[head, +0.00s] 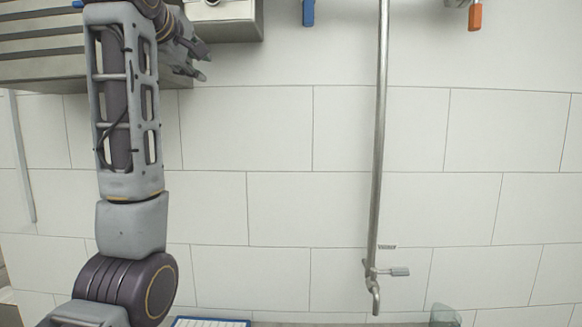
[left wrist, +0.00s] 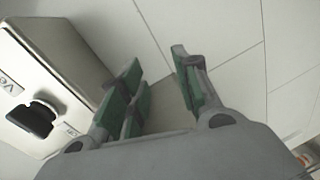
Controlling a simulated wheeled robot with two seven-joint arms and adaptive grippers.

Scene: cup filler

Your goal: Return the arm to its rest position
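My left arm is raised, running from the bottom left of the head view up to the top left edge. My left gripper (head: 203,62) shows there partly behind the arm, near the metal casing and the tiled wall. In the left wrist view, the green-padded fingers of the gripper (left wrist: 158,72) stand apart with nothing between them, so it is open and empty. My right gripper is in neither view.
A metal box (head: 232,22) hangs at the top; its black knob (left wrist: 33,120) shows close by in the left wrist view. A pipe with a tap (head: 374,290) runs down the wall. A clear cup (head: 445,314) and a blue-edged tray (head: 210,322) are at the bottom.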

